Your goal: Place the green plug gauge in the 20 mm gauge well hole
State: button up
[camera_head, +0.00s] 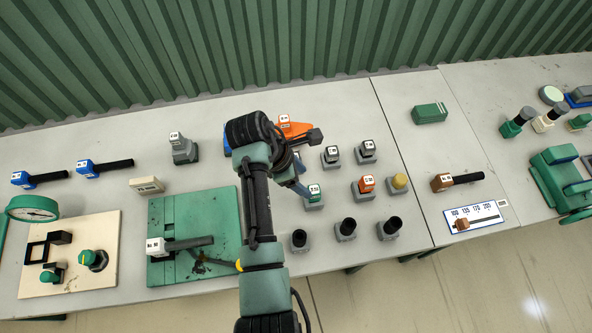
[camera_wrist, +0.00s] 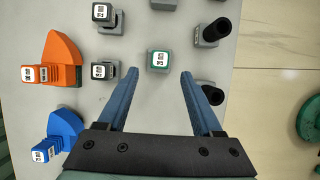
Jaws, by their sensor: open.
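The green plug gauge (camera_head: 314,198) stands upright in a grey block, and its green-rimmed label faces up. In the wrist view the green plug gauge (camera_wrist: 158,61) lies just beyond and between the tips of my open, empty gripper (camera_wrist: 159,74). In the head view my gripper (camera_head: 301,184) is beside and above it, partly hidden by my arm. Black round openings on grey blocks stand in a front row: left (camera_head: 300,238), middle (camera_head: 347,228) and right (camera_head: 391,226). I cannot tell which one is the 20 mm well.
An orange wedge (camera_wrist: 65,58) and a blue wedge (camera_wrist: 66,127) lie left in the wrist view. A green plate (camera_head: 165,215) lies left.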

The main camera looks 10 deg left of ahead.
jog(key=w+r+m+t+y, duration=0.1)
jog(key=w+r+m+t, duration=0.3)
jog(key=r, duration=0.8)
jog(key=w+r+m+t+y, duration=0.1)
jog(key=w+r+m+t, duration=0.3)
jog(key=r, duration=0.7)
jog(key=w+r+m+t+y, duration=0.25)
jog(key=w+r+t, duration=0.25)
jog(key=r, duration=0.7)
jog(key=s+d+r+m+t, duration=0.1)
jog(key=s+r+m+t, duration=0.15)
jog(key=r, duration=0.55)
jog(key=s+r+m+t, duration=0.2)
jog(key=r+m+t, duration=0.1)
jog(key=r, duration=0.6)
jog(key=s+d+r+m+t, duration=0.2)
jog(key=s+r+m+t, duration=0.3)
jog(key=s+r, duration=1)
jog(key=shift+d+r+m+t, duration=0.2)
jog(key=shift+r+m+t, duration=0.2)
jog(key=shift+t, duration=0.85)
jog(key=shift+h, duration=0.25)
